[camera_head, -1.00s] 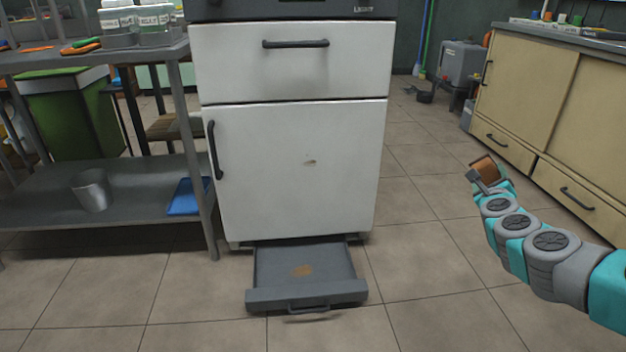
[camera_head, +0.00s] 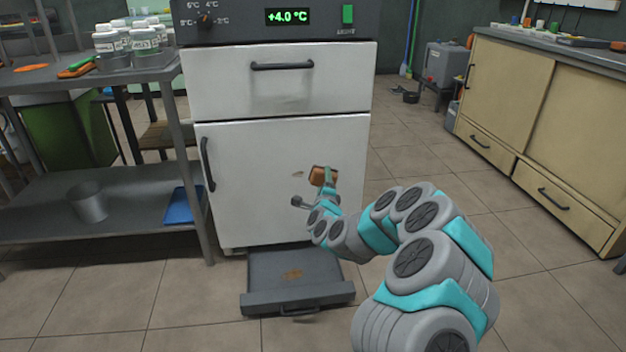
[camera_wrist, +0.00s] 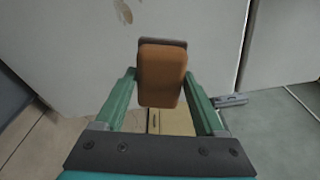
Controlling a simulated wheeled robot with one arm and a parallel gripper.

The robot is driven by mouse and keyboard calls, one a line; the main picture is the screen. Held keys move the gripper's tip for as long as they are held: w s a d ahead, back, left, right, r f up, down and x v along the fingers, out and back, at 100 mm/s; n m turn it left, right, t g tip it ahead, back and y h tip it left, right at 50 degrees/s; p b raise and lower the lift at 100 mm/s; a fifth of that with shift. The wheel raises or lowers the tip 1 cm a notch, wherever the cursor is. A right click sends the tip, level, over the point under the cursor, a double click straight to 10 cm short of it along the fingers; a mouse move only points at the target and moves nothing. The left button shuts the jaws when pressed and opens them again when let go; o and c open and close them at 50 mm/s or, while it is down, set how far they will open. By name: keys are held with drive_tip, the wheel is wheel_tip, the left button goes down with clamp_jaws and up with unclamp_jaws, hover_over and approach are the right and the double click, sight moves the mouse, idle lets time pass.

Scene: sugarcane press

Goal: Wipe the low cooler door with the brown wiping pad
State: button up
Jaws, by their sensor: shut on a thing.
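The low cooler door (camera_head: 250,195) is white and closed, with a black vertical handle (camera_head: 207,164) on its left side. A small brown stain (camera_head: 297,174) marks the door near its middle; it also shows in the wrist view (camera_wrist: 123,11). My gripper (camera_head: 319,188) is shut on the brown wiping pad (camera_head: 323,176), in front of the door and just right of the stain. In the wrist view the pad (camera_wrist: 161,75) sits between the two green fingers. I cannot tell whether the pad touches the door.
A grey drawer (camera_head: 297,302) with a brown patch in it is pulled out at floor level under the door. A metal table (camera_head: 85,60) with jars stands at left. Beige cabinets (camera_head: 505,95) stand at right, with open floor between.

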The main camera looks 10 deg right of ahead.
drive_tip(key=shift+w+a+f+n+p, duration=0.2)
drive_tip(key=shift+f+n+p, duration=0.1)
drive_tip(key=shift+n+p, duration=0.25)
drive_tip(key=shift+w+a+f+n+p, duration=0.15)
drive_tip(key=shift+f+n+p, duration=0.15)
drive_tip(key=shift+n+p, duration=0.2)
drive_tip(key=w+a+f+n+p, duration=0.1)
drive_tip(key=w+f+n, duration=0.1)
drive_tip(key=w, duration=0.4)
drive_tip(key=shift+a+f+y, duration=0.15)
drive_tip(key=shift+a+y, duration=0.05)
drive_tip(key=shift+y, duration=0.1)
drive_tip(key=shift+w+b, duration=1)
drive_tip(key=shift+b, duration=0.25)
drive_tip(key=shift+s+a+b, duration=0.1)
drive_tip(key=shift+a+b, duration=0.65)
drive_tip(key=shift+a, duration=0.75)
drive_tip(key=shift+a+b, duration=0.9)
drive_tip(key=shift+a, duration=1.25)
